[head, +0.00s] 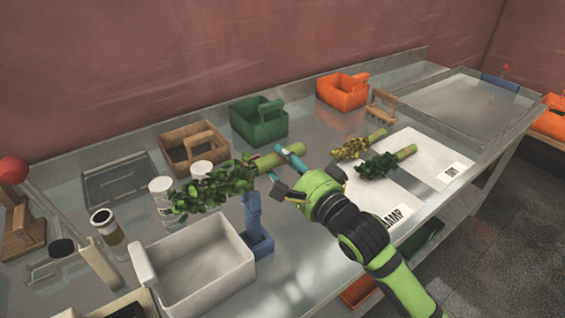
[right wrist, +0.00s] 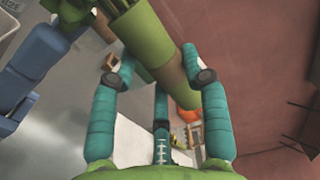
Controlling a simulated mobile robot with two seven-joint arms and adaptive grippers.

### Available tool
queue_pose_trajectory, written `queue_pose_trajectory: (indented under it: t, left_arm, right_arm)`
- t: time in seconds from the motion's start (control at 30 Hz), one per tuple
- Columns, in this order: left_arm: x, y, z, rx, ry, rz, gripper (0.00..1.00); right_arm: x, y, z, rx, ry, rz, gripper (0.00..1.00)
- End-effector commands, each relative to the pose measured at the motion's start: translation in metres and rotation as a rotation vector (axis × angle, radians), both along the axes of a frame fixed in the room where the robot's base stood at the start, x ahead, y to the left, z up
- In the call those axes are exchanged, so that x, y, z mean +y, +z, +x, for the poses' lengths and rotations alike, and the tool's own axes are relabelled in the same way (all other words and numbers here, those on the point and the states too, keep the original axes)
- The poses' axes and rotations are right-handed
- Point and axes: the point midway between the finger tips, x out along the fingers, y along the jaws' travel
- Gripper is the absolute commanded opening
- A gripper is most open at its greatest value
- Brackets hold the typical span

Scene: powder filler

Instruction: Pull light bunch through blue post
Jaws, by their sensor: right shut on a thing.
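My right gripper (head: 283,172) is shut on the pale green stem of a leafy bunch (head: 215,188). The stem also shows in the right wrist view (right wrist: 155,45), lying between the teal fingers. The bunch is held above the table, leaves to the left and stem end to the right. The blue post (head: 252,212) stands upright just below the bunch. In the right wrist view the post (right wrist: 38,62) is left of the stem. I cannot tell whether the bunch touches the post. My left gripper is not in view.
A white bin (head: 205,268) stands left of the post, with white jars (head: 163,195) behind it. Wooden, green (head: 259,122) and orange (head: 343,92) caddies line the back. Two other bunches (head: 387,163) lie on white cards marked DAMP and DRY at the right.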

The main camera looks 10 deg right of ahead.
Motion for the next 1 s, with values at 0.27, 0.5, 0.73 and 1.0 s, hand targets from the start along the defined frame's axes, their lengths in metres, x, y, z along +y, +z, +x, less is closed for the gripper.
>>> queue_pose_trajectory:
  t: [0.27,0.5,0.73,1.0]
  left_arm:
    - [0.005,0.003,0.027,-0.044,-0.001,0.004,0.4]
    - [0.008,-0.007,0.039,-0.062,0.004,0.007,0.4]
    - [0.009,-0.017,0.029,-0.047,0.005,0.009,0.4]
    - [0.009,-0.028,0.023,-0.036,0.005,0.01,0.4]
  right_arm:
    - [-0.001,-0.007,-0.001,0.001,0.002,0.003,0.17]
    - [-0.001,-0.026,-0.001,0.0,0.001,0.002,0.17]
    - [-0.001,-0.045,-0.001,0.001,0.002,0.002,0.17]
    - [-0.001,-0.064,-0.001,0.0,0.002,0.002,0.17]
